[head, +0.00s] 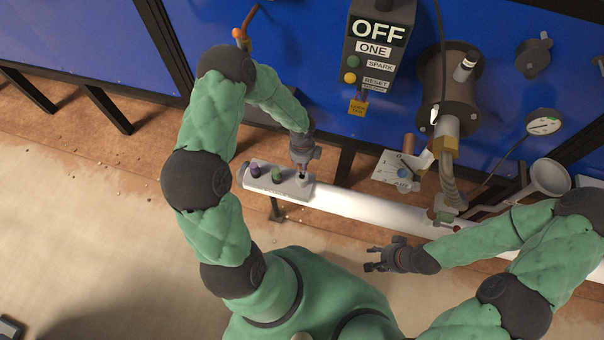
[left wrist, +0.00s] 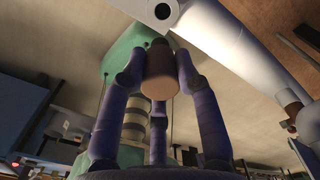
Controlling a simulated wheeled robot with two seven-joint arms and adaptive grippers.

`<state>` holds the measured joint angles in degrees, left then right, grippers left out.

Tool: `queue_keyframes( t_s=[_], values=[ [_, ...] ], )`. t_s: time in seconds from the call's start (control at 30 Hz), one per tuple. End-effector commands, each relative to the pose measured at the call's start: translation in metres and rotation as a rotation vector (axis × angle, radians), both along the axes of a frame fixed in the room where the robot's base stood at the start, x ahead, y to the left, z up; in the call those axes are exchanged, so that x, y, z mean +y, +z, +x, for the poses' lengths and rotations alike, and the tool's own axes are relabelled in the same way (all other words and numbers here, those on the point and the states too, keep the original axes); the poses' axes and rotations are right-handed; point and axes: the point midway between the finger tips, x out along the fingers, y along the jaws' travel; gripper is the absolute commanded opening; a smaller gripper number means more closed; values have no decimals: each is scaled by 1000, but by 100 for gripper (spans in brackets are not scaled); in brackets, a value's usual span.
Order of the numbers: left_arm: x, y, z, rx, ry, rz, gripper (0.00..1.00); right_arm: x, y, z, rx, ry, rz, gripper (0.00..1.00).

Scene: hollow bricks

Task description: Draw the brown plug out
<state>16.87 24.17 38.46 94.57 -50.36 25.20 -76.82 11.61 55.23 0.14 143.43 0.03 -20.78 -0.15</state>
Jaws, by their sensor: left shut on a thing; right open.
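The brown plug (left wrist: 158,80) is between the fingers of my left gripper (left wrist: 158,62) in the left wrist view. In the head view my left gripper (head: 303,168) points down over the right end of a pale block (head: 288,190), and its fingers hide the plug. A dark round hole (left wrist: 162,11) in a pale part shows beyond the plug in the left wrist view, apart from it in the picture. A purple plug (head: 255,169) and a green plug (head: 277,174) stand in the block. My right gripper (head: 374,259) is open and empty, in front of the white pipe.
The white pipe (head: 375,213) runs right from the block. Behind it are a blue wall (head: 300,40), a grey control box (head: 379,45), a dial plate (head: 400,171) and a metal cylinder with a hose (head: 447,90). A gauge (head: 543,122) and a funnel (head: 550,178) are at right.

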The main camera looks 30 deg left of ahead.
Motion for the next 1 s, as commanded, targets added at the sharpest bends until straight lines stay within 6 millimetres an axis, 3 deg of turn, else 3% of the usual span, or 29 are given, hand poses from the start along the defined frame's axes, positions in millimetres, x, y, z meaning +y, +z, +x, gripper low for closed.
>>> queue_keyframes(
  t_s=[0.6, 1.0],
  values=[
    [-20, 13, -33, 0, -2, 0, 1, 0, -5, 0, 0, 0, 0, 47],
    [-22, 14, -36, 1, 0, 0, 1, 0, -5, 0, 0, 0, 0, 47]
  ],
)
